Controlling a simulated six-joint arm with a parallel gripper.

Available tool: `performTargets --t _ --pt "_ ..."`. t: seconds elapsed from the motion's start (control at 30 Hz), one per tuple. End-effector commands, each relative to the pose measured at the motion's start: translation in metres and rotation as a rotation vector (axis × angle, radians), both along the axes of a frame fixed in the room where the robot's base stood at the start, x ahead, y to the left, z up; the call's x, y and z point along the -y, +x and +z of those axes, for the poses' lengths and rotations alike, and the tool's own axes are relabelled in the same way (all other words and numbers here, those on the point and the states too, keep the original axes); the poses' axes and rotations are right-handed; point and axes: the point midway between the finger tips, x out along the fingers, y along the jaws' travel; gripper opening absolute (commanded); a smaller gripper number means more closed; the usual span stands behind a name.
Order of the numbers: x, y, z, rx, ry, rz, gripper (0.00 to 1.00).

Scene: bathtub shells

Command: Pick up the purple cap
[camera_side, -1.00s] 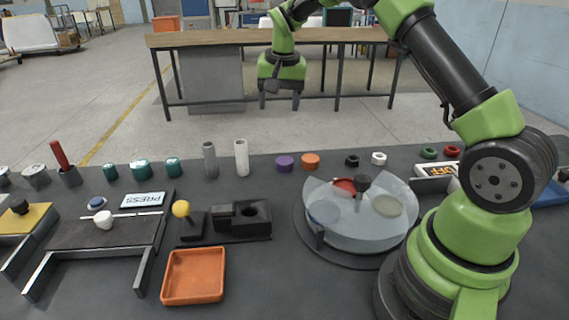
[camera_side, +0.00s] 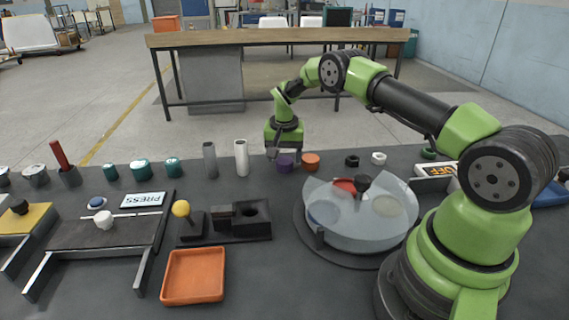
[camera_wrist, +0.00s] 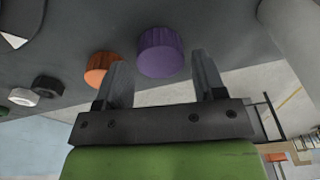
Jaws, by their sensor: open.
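The purple cap (camera_side: 286,164) stands on the dark table near its back edge, partly hidden by a gripper finger in the side view. My gripper (camera_side: 285,156) is at the cap, pointing down, with its fingers low over the table. In the wrist view the ridged purple cap (camera_wrist: 161,52) appears beyond and between the tips of my open fingers (camera_wrist: 160,75). Nothing is held. I cannot tell whether a finger touches the cap.
An orange cap (camera_side: 311,162) stands close beside the purple one, near a finger in the wrist view (camera_wrist: 98,70). A white tube (camera_side: 241,158) and a grey tube (camera_side: 209,160) stand to the left. A round glassy turntable (camera_side: 345,235) lies in front, to the right.

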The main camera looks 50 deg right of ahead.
Motion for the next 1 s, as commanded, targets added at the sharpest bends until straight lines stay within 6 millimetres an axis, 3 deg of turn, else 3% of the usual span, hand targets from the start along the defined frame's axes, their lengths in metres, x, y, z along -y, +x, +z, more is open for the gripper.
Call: performTargets --t 0.13,0.37,0.5,0.87,1.0 --pt "0.002 0.0 -0.013 0.0 0.0 -0.001 0.64" --pt "0.002 0.001 -0.013 0.001 -0.001 -0.001 0.64" --pt "0.002 0.001 -0.013 0.001 -0.001 -0.001 0.31" --pt "0.002 0.001 -0.012 0.002 -0.001 -0.001 0.3" --pt "0.002 0.002 0.004 0.004 -0.001 -0.002 0.3"
